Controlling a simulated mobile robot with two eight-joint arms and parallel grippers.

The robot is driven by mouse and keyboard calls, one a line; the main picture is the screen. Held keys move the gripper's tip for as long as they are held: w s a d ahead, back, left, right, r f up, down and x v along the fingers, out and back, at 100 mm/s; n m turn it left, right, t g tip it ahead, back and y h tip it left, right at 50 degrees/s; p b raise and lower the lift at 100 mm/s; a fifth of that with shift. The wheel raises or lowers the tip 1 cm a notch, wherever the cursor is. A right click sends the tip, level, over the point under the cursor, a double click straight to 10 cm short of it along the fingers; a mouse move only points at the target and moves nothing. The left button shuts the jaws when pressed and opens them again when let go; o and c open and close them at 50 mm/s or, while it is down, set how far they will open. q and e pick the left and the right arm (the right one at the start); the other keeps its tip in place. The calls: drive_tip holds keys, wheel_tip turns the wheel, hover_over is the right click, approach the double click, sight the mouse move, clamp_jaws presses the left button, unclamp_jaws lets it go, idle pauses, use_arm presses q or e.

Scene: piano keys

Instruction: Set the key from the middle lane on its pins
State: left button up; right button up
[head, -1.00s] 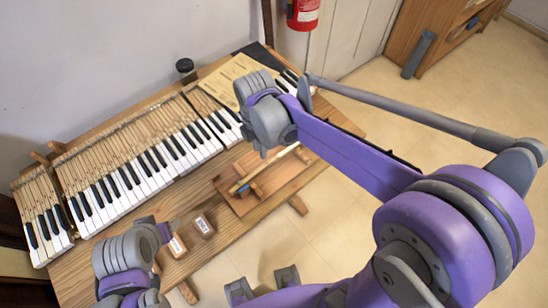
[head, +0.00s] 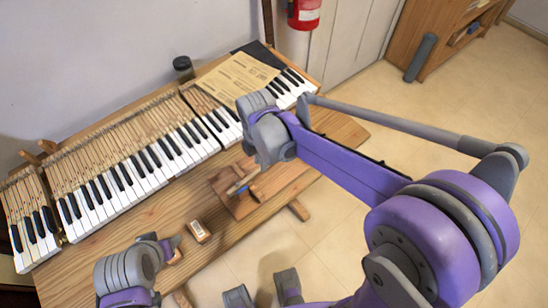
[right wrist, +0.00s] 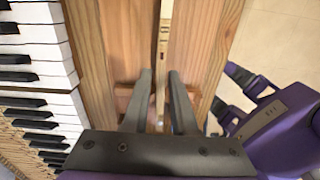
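The key is a pale narrow wooden stick (right wrist: 163,40) lying lengthwise in the middle of a brown wooden lane board (right wrist: 188,50). In the head view the board (head: 272,186) lies on the bench in front of the keyboard, and the near end of the key (head: 243,184) shows. My right gripper (right wrist: 160,75) is over the board with one finger on each side of the key. Narrow gaps seem to show between fingers and key. In the head view my right wrist hides its fingers. My left gripper (head: 173,246) is low at the front of the bench; its fingers are small and unclear.
The keyboard (head: 130,175) runs along the back of the bench. A tan sheet (head: 238,78) lies on its right part. A dark jar (head: 183,67) stands behind. A small wooden block (head: 198,231) lies close to my left gripper.

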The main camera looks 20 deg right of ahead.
drive_tip(key=shift+f+b, duration=0.65)
drive_tip(key=shift+f, duration=0.25)
idle(0.4)
clamp_jaws()
idle(1.3)
